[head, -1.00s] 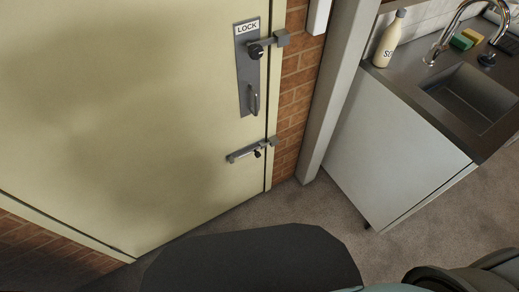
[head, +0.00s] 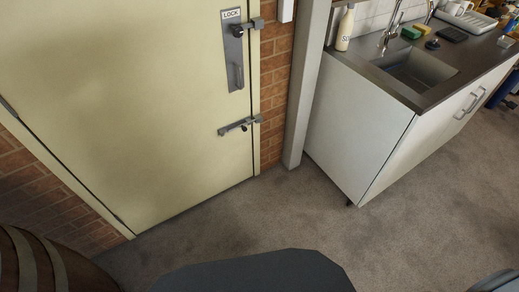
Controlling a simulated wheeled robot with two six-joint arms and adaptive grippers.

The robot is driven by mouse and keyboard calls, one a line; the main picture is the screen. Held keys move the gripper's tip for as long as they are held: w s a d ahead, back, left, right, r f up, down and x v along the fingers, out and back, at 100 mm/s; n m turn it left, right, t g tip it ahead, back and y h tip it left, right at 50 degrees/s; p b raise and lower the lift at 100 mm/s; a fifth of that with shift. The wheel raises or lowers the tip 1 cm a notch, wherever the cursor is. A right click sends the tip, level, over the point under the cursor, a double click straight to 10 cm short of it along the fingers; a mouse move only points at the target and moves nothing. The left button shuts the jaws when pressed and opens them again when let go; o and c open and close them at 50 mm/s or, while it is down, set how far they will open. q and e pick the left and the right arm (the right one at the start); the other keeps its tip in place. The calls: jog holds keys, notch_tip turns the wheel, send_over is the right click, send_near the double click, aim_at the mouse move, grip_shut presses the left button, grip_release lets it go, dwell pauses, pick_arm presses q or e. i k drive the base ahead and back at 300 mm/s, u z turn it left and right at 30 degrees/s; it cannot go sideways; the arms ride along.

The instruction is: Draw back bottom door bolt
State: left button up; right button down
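The cream door (head: 120,110) fills the left of the head view and stands shut in its frame. The bottom bolt (head: 238,126) is a grey bar with a dark knob, low on the door's right edge. Its right end reaches across the door's edge to the frame side, beside the brick. Above it are a grey plate with a pull handle (head: 238,75), a LOCK label (head: 231,14) and an upper bolt with a dark knob (head: 238,30). Neither of my grippers shows in the view.
A white sink cabinet (head: 365,130) with a steel worktop stands right of the door, past a grey post (head: 305,90). A soap bottle (head: 345,28) stands on the worktop. A wooden barrel (head: 45,265) is at the lower left. Carpet (head: 300,220) before the door is clear.

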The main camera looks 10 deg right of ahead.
aim_at(244, 129)
jog(key=k, duration=0.3)
jog(key=z, duration=0.7)
jog(key=i, duration=1.7)
jog(key=u, duration=1.1)
jog(key=i, duration=0.35)
jog(key=u, duration=0.2)
